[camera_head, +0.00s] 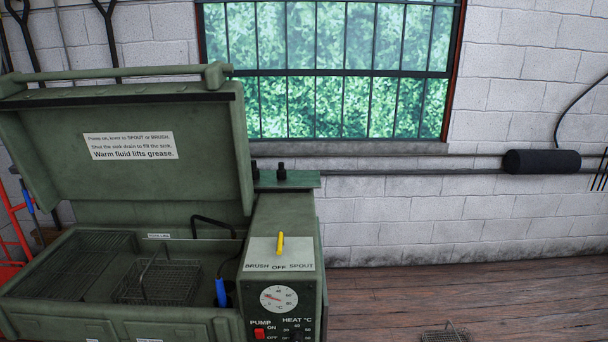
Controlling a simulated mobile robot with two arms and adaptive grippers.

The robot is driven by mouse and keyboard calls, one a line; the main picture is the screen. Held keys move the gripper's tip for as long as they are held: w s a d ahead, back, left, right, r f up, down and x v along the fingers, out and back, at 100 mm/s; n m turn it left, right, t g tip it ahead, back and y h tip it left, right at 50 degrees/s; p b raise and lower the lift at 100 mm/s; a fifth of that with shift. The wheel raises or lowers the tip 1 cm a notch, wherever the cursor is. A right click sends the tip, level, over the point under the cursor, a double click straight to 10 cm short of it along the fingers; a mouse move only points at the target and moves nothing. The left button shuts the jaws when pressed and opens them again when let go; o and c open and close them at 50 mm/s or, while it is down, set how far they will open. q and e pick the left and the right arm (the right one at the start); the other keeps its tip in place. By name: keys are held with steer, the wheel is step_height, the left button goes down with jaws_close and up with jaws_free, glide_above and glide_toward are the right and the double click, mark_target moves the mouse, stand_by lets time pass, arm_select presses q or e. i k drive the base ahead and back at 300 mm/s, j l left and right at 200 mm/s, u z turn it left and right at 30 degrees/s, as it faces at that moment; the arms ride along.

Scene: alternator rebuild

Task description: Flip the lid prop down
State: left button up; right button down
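The green parts washer has its lid (195,140) standing open, tilted back, with a label about warm fluid on its inner face. A bar (120,74) runs along the lid's top edge. A black bent rod (213,222) rises at the back right of the open sink (30,308); I cannot tell whether it is the lid prop or a spout. No other part stands out clearly as the prop. Neither of my grippers shows in this view.
Wire baskets (160,283) and a blue-handled brush (221,292) are in the sink. The control box (283,230) has a yellow lever (280,243), a dial (279,299) and a red pump switch (259,333). A wire basket (445,334) sits at the bottom right. The wooden floor (500,290) looks mostly clear.

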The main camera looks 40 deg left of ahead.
mark_target(24, 191)
steer(key=k+j, duration=0.1)
steer(key=j, duration=0.35)
steer(key=k+j, duration=0.1)
steer(key=j, duration=0.35)
steer(key=k+j+u, duration=0.1)
steer(key=j, duration=0.35)
steer(key=k+j, duration=0.15)
steer(key=j, duration=0.3)
steer(key=k+j+u, duration=0.1)
steer(key=j, duration=0.35)
steer(key=k+j, duration=0.2)
steer(key=j, duration=0.3)
steer(key=k+j+u, duration=0.15)
steer(key=j, duration=0.3)
steer(key=k+j, duration=0.15)
steer(key=j, duration=0.35)
steer(key=k+j+u, duration=0.15)
steer(key=j, duration=0.35)
steer(key=i+j, duration=0.1)
steer(key=j, duration=0.3)
steer(key=j+u, duration=0.15)
steer(key=j, duration=0.2)
steer(key=i+j, duration=0.2)
steer(key=j, duration=0.15)
steer(key=i+j+u, duration=0.1)
steer(key=j, duration=0.3)
steer(key=i+j, duration=0.5)
steer(key=i, duration=0.15)
steer(key=j+u, duration=0.05)
